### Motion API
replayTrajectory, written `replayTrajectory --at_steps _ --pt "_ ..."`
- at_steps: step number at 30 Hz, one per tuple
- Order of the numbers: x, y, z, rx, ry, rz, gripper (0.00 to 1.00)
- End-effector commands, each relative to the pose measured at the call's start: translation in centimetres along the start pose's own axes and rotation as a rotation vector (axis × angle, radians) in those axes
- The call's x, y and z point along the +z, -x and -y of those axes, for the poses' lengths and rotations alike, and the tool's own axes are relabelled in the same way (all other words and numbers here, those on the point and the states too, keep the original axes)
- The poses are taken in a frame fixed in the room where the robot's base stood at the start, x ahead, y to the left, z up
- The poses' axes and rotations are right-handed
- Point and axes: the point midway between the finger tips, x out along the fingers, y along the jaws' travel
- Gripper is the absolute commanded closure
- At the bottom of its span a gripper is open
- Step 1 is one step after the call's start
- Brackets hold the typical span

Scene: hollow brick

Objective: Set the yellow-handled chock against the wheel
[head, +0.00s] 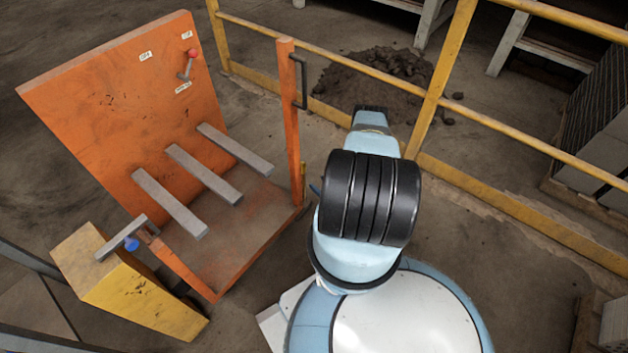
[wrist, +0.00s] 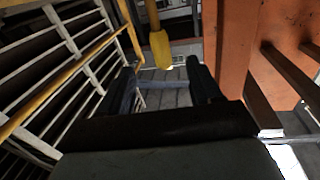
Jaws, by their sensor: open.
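In the wrist view, my gripper (wrist: 160,70) is open, with a dark finger on each side and nothing between them. A yellow handle-like piece (wrist: 160,48) with a thinner stem shows just beyond the fingertips, between them in the picture and apart from them. It looks like the chock's handle; I cannot make out the chock's body. In the head view, a small yellow piece (head: 302,178) shows beside the foot of the orange post (head: 290,120), partly hidden; it may be the same handle. My arm hides my gripper in the head view. I cannot make out a wheel in either view.
An orange cart (head: 130,90) with grey bars (head: 205,175) stands left of my arm. A yellow block (head: 130,290) is at its front. A yellow railing (head: 440,90) runs behind, with a dark rubble heap (head: 380,75) beyond. Floor is open at the right.

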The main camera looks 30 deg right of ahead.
Motion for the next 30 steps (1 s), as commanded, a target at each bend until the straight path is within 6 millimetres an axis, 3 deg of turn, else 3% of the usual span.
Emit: replayTrajectory --at_steps 8,14,23,30 --pt "0.0 0.7 0.0 0.000 0.000 0.001 0.37" --pt "-2.1 -1.9 -2.2 -0.004 0.035 0.037 0.37" --pt "-10.0 -9.9 -7.9 -0.001 0.137 0.176 0.37" --pt "-17.9 -15.8 -11.1 0.022 0.208 0.285 0.37"
